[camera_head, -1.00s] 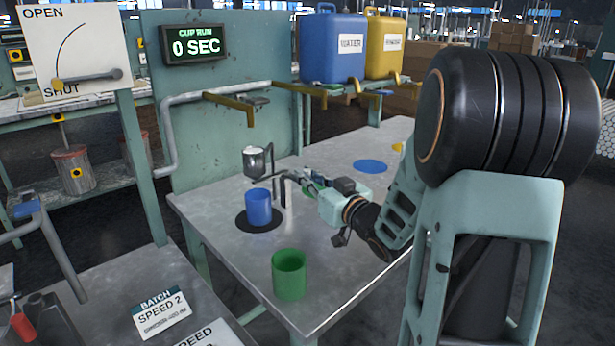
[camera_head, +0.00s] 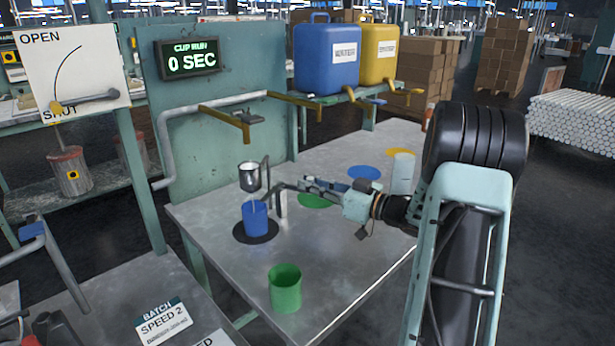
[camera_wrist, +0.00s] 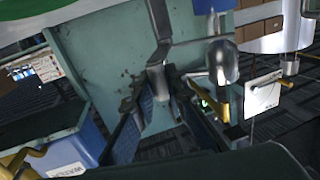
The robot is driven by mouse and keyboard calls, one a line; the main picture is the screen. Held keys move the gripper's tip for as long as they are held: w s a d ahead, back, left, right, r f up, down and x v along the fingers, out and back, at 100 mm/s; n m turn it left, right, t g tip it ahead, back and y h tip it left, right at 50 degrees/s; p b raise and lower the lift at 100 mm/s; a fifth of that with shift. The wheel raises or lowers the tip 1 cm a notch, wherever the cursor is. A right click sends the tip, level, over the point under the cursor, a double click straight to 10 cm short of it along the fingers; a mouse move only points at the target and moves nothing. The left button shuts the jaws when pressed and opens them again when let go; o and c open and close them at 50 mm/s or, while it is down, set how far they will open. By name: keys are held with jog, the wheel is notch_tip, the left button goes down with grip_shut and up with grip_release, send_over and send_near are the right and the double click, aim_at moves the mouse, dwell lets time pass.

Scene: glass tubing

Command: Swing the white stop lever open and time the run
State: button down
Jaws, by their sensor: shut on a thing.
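A steel cup (camera_head: 249,177) hangs above a blue cup (camera_head: 255,218), which stands on a black disc (camera_head: 242,236). A faint pale streak shows between them; I cannot tell if it is liquid. A small white upright piece (camera_head: 282,204) stands just right of the blue cup. My gripper (camera_head: 303,186) is right of the steel cup, above the table. In the wrist view its fingers (camera_wrist: 158,112) are shut on a bent grey metal bar (camera_wrist: 157,55); I cannot tell whether this is the stop lever. The timer (camera_head: 188,60) reads 0 SEC. The panel (camera_head: 80,70) has its grey pointer near SHUT.
A green cup (camera_head: 285,289) stands at the front of the table (camera_head: 225,270). Blue (camera_head: 328,58) and yellow (camera_head: 380,54) containers stand behind.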

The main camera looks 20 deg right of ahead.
jog(key=shift+w+d+r+n+g+y, duration=0.1)
jog(key=shift+w+d+n+g+y, duration=0.2)
jog(key=shift+n+g+y, duration=0.15)
jog(key=shift+w+d+p, duration=0.55)
jog(key=shift+w+p, duration=0.25)
jog(key=shift+p, duration=0.15)
jog(key=c, duration=1.9)
grip_release()
jog(key=shift+d, duration=0.1)
jog(key=shift+c, duration=0.2)
jog(key=v, duration=1.2)
